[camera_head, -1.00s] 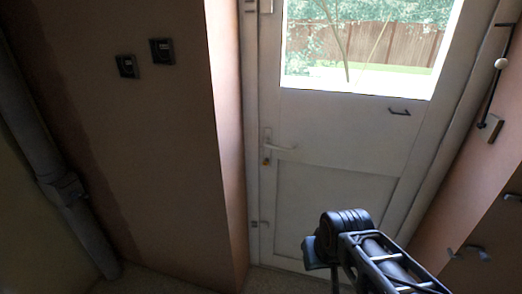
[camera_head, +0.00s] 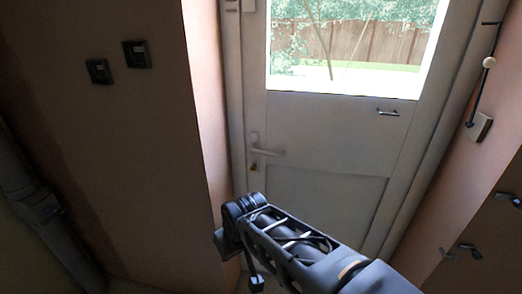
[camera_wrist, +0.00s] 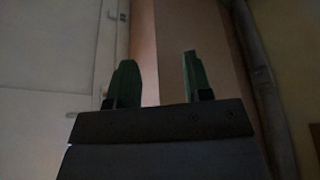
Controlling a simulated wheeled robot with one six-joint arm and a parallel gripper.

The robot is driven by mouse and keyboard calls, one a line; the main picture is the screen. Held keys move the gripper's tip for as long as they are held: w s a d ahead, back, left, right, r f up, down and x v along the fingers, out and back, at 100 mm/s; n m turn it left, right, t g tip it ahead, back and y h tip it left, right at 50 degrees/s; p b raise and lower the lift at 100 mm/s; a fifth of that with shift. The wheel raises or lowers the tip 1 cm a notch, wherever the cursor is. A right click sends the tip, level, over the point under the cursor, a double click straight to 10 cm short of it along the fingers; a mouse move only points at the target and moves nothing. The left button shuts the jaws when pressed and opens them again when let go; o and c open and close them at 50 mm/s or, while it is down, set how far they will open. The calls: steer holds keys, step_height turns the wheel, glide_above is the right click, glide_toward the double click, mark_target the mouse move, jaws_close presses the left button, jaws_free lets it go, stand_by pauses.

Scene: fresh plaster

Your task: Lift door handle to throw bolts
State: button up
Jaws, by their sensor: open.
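The white door (camera_head: 320,125) with a glass upper pane stands ahead in the head view. Its lever handle (camera_head: 267,152) sits on the left side of the door, roughly level, with a small brass lock (camera_head: 254,168) below it. My arm reaches up from the lower right, and its wrist is below and slightly left of the handle in the picture, apart from it. In the wrist view my gripper (camera_wrist: 158,82) is open and empty, its two green-lined fingers apart in front of the wall corner. The door (camera_wrist: 55,90) fills the left of that dark view.
Two dark switches (camera_head: 116,62) are on the left wall. A grey pipe (camera_head: 48,215) runs down at the far left. A small pull handle (camera_head: 388,112) is on the door's right, and a rod with a white knob (camera_head: 488,62) is on the right wall.

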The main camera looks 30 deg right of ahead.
steer(key=w+d+n+t+h+p, duration=0.25)
steer(key=w+d+t, duration=0.2)
steer(key=w, duration=0.75)
steer(key=w+d+n+t+h+p, duration=0.15)
steer(key=w+d+n+t, duration=0.35)
steer(key=w, duration=0.7)
steer(key=w+d+f+h+p, duration=0.1)
steer(key=d+f+h, duration=0.2)
steer(key=d+h, duration=0.9)
steer(key=w+d+r+y+p, duration=0.1)
steer(key=w+d+r+p, duration=0.1)
steer(key=w+d, duration=0.7)
steer(key=shift+d+y+p, duration=0.3)
steer(key=shift+d+p, duration=0.45)
steer(key=shift+d, duration=0.2)
steer(key=shift+r+t, duration=0.1)
steer(key=shift+t, duration=0.15)
steer(key=shift+c, duration=0.4)
jaws_close()
